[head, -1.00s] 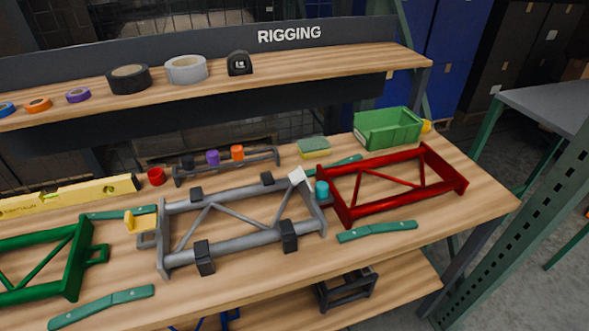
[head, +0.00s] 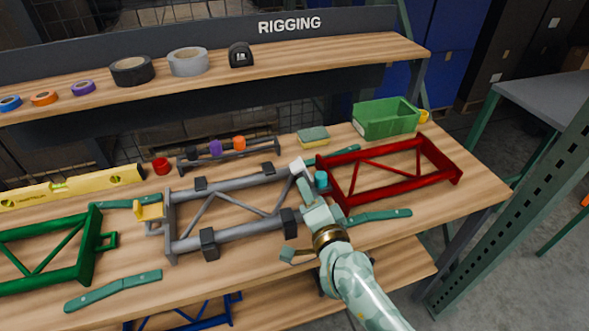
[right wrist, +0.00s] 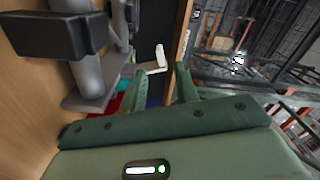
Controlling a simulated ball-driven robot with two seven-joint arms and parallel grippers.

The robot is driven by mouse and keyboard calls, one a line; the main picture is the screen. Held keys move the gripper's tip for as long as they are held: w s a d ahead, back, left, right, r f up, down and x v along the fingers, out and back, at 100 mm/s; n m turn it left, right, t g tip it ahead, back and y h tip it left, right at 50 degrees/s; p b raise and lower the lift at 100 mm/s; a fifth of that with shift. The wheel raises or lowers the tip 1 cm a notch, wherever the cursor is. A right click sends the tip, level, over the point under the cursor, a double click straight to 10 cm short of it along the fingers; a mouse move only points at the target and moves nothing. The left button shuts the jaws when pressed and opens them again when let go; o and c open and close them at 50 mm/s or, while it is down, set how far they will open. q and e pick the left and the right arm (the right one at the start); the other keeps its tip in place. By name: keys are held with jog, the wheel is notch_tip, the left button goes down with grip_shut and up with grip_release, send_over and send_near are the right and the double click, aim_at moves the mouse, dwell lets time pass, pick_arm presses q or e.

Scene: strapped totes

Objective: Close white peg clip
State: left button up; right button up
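The white peg clip (head: 297,165) is at the upper right corner of the grey frame (head: 232,233), standing out from its end plate. In the right wrist view the white clip (right wrist: 160,57) stands up just beyond the fingertips. My right gripper (head: 303,184) reaches in from the lower right over the frame's right end, its fingers close to the clip and partly covering it. In the right wrist view the gripper's fingers (right wrist: 166,75) are apart, with no object clearly held. I cannot tell whether they touch the clip. My left gripper is not in view.
A red frame (head: 395,193) with a teal cylinder (head: 321,179) beside it lies close on the right. A yellow clip (head: 150,211) is on the grey frame's left end. A green frame (head: 88,250) lies left. A green bin (head: 386,121) stands behind.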

aim_at(294, 166)
jog(key=b+x, duration=0.1)
jog(key=x, duration=0.3)
jog(key=b+x, duration=0.1)
jog(key=x, duration=0.3)
jog(key=shift+w+f, duration=0.15)
jog(key=shift+f, duration=0.1)
jog(key=shift+w+a+r+b, duration=0.15)
jog(key=shift+w+b, duration=0.15)
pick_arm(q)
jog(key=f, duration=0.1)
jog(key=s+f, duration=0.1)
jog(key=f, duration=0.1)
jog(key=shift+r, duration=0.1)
pick_arm(e)
grip_shut()
